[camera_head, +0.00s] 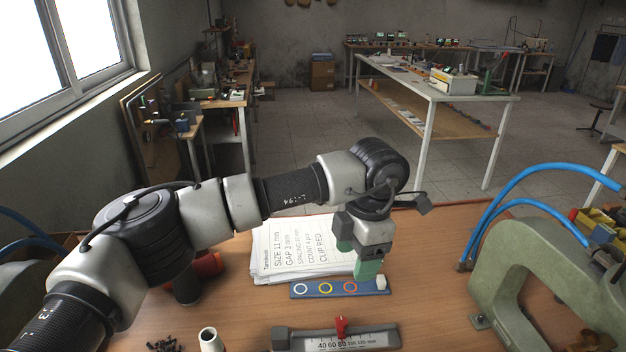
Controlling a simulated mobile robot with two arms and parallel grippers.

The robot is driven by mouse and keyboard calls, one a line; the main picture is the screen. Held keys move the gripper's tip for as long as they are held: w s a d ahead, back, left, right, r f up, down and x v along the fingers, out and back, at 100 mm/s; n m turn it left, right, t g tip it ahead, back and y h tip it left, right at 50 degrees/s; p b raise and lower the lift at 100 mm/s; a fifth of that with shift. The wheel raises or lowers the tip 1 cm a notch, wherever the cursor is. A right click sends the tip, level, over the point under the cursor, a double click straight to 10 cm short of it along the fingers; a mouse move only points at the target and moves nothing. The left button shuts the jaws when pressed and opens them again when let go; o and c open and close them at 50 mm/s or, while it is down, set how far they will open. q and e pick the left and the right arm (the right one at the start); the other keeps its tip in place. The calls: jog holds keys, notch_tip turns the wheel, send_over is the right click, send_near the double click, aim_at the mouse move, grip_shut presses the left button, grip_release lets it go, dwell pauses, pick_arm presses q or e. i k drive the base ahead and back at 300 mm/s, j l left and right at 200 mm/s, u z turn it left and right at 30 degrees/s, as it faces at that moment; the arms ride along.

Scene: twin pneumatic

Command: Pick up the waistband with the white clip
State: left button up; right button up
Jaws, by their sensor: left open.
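A blue strip (312,294) lies on the wooden table in front of a stack of papers. It carries a white ring (301,289), a yellow ring (325,287) and an orange-red ring (350,286). A small white block (381,283) sits at its right end; I cannot tell if this is the white clip. No waistband can be clearly made out. My left gripper (356,250), with green fingertips, is open, just above and behind the right part of the strip. No held thing shows in it. My right gripper is not in view.
The printed papers (290,248) lie behind the strip. A ruler gauge with a red slider (341,327) is in front. A green press (520,260) with blue hoses stands right. Small black pieces (163,345) and a pale tube (210,340) are front left. Table between gauge and press is clear.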

aim_at(378, 287)
jog(key=k+l, duration=0.15)
jog(key=k, duration=0.6)
jog(key=k+l, duration=0.15)
jog(key=k, duration=0.6)
